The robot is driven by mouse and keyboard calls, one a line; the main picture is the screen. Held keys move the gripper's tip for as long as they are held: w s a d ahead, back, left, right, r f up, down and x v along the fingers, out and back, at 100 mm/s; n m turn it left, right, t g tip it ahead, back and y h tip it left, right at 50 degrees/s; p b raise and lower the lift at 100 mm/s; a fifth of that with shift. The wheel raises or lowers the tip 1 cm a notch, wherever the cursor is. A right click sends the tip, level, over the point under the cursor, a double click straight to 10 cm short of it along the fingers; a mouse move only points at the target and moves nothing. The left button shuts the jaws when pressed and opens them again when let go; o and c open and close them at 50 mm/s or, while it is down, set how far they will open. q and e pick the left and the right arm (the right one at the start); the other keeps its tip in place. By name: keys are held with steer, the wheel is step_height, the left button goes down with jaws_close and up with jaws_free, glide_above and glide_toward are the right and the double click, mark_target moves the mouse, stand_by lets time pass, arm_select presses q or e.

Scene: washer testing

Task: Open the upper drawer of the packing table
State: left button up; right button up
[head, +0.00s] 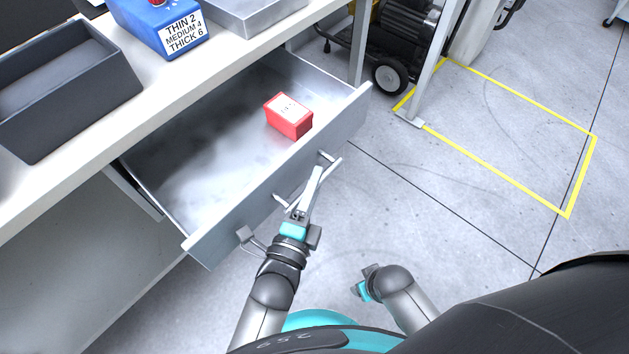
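The upper drawer (205,150) of the packing table (215,68) is pulled out, and its metal interior is exposed. Its bar handle (331,162) is on the front panel. My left gripper (312,186) is at the middle of this handle, with its fingers close together over the bar, and appears shut on it. The fingers hide part of the bar. A red box (288,115) with a white label sits inside the drawer towards its right end. My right gripper (364,284) is low near my body, away from the drawer; its fingers do not show clearly.
A dark grey bin (110,95), a blue labelled box (160,22) and a metal tray (255,12) stand on the tabletop. A wheeled machine (400,45) is behind the table's right end. Floor inside the yellow outline (530,182) is clear.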

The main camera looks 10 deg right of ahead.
arm_select(q)
steer(key=shift+o, duration=1.2)
steer(key=shift+s+a, duration=0.15)
steer(key=shift+s, duration=0.05)
steer(key=p+v, duration=0.3)
steer(key=v, duration=1.1)
steer(key=shift+s, duration=0.4)
arm_select(e)
steer(key=s+d+f, duration=0.3)
steer(key=s+f, duration=0.1)
steer(key=shift+s+d+f, duration=0.15)
steer(key=shift+d+f, duration=0.1)
steer(key=shift+f, duration=0.05)
arm_select(q)
steer(key=shift+a+f, duration=0.1)
